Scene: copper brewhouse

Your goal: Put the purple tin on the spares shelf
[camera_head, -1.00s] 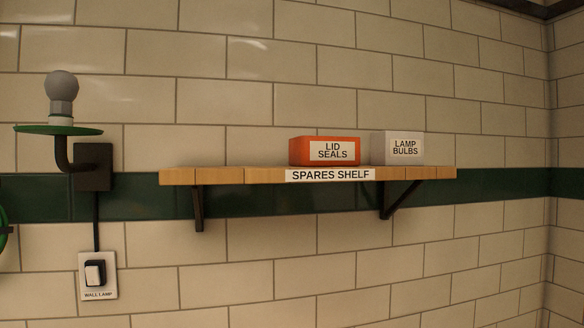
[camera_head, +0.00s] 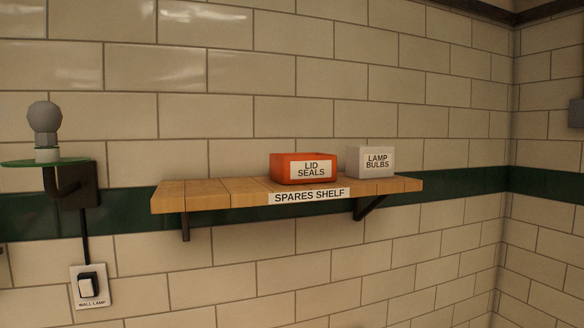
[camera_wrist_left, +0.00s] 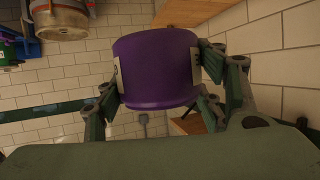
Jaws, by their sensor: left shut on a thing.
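The purple tin (camera_wrist_left: 155,72) is between the fingers of my left gripper (camera_wrist_left: 160,88) in the left wrist view. The gripper is shut on it, with pale label patches at the tin's sides. The spares shelf (camera_head: 190,197) is a wooden board on dark brackets, fixed to the tiled wall in the head view. Its front label (camera_head: 309,196) reads SPARES SHELF. Neither gripper nor the tin shows in the head view. My right gripper is not in view.
An orange LID SEALS box (camera_head: 303,169) and a white LAMP BULBS box (camera_head: 370,162) stand on the shelf's right half. Its left part is clear. A wall lamp (camera_head: 45,125) and switch (camera_head: 90,287) are to the left. Wooden boards (camera_wrist_left: 190,10) show behind the tin.

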